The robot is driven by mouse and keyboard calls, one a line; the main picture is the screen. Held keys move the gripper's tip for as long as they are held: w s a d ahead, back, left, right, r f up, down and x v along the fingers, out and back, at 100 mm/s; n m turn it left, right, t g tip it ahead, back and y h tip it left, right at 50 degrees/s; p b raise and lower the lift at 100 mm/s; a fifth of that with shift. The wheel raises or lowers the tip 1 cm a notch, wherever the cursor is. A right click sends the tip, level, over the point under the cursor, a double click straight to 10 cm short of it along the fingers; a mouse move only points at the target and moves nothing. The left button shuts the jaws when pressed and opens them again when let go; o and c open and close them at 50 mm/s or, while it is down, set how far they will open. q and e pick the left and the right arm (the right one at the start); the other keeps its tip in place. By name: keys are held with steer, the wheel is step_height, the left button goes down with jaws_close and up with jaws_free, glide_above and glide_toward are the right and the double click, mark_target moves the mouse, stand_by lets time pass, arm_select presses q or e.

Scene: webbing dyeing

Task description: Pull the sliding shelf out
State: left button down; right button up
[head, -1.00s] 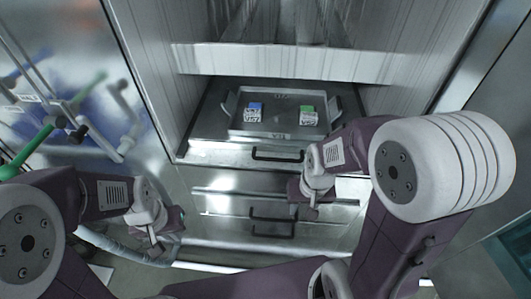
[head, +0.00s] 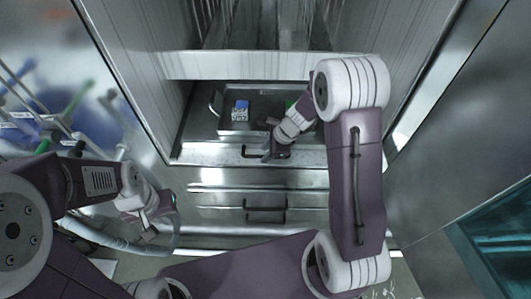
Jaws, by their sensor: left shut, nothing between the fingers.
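The sliding shelf (head: 205,153) is a metal platform low in the open cabinet, with a dark bar handle (head: 247,153) on its front edge. My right gripper (head: 269,151) is at the right part of this handle and covers its right end. I cannot tell whether its fingers are around the bar or just beside it, or whether they are closed. My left gripper (head: 149,228) is shut and empty at the lower left, well away from the shelf.
On the shelf is a metal tray (head: 228,127) with a blue-topped item (head: 241,109) and a green item (head: 291,105), partly hidden by my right arm. Drawers with dark handles (head: 265,204) lie below. Cabinet walls (head: 130,60) flank the shelf. Hoses (head: 85,95) are at the left.

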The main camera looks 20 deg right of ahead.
steer(key=shift+a+f, duration=0.15)
steer(key=shift+f, duration=0.15)
steer(key=shift+s, duration=0.1)
jaws_close()
stand_by(1.2)
